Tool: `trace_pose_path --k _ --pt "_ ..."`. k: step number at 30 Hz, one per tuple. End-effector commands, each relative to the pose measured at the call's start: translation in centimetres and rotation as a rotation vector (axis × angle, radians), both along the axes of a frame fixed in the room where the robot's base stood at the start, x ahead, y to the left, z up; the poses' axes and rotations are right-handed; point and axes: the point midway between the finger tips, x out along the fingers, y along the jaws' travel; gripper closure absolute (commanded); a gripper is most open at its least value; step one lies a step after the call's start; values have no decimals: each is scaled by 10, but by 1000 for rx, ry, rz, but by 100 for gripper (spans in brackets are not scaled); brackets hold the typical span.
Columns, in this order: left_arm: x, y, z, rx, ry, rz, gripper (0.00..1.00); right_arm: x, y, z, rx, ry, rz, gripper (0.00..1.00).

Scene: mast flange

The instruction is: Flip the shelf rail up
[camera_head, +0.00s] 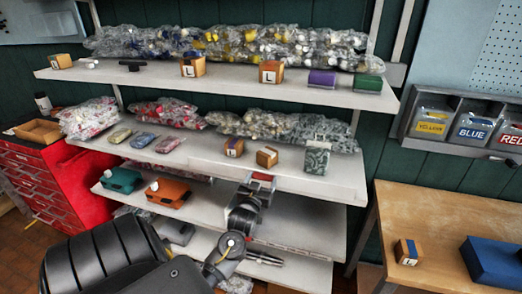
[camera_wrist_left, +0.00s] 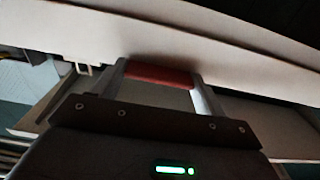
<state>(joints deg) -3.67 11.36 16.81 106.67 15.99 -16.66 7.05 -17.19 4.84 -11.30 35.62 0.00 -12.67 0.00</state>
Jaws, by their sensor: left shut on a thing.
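The shelf rail (camera_head: 318,188) appears as a pale strip along the front edge of the middle shelf. I cannot tell exactly how far it is tilted. A small red piece (camera_head: 263,177) sits at its lower edge. My left gripper (camera_head: 260,182) reaches up from below to this edge and is shut on the red piece. In the left wrist view the red piece (camera_wrist_left: 158,75) lies between the two fingers of the left gripper (camera_wrist_left: 160,82), just under a long pale board (camera_wrist_left: 225,50). My right gripper is not in view.
The middle shelf (camera_head: 285,172) holds bagged goods, small boxes and a patterned block (camera_head: 316,161). A teal case (camera_head: 121,180) and an orange case (camera_head: 168,193) stand on the shelf below. A red cabinet (camera_head: 50,185) is at left, a wooden table (camera_head: 440,215) at right.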

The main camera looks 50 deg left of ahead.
Motion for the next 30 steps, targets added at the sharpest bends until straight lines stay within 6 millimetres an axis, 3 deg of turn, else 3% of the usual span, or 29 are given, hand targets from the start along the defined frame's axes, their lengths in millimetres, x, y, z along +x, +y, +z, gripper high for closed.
trace_pose_path --k 6,13,14,18,30 --pt "0 1 0 -5 8 1 50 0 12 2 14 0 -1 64" --pt "0 1 0 -4 7 1 50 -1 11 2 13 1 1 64" --pt "0 1 0 -4 7 1 25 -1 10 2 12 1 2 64" --pt "0 1 0 -4 7 1 6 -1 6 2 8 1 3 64" --pt "-7 -4 -2 -4 6 -1 5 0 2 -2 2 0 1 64"
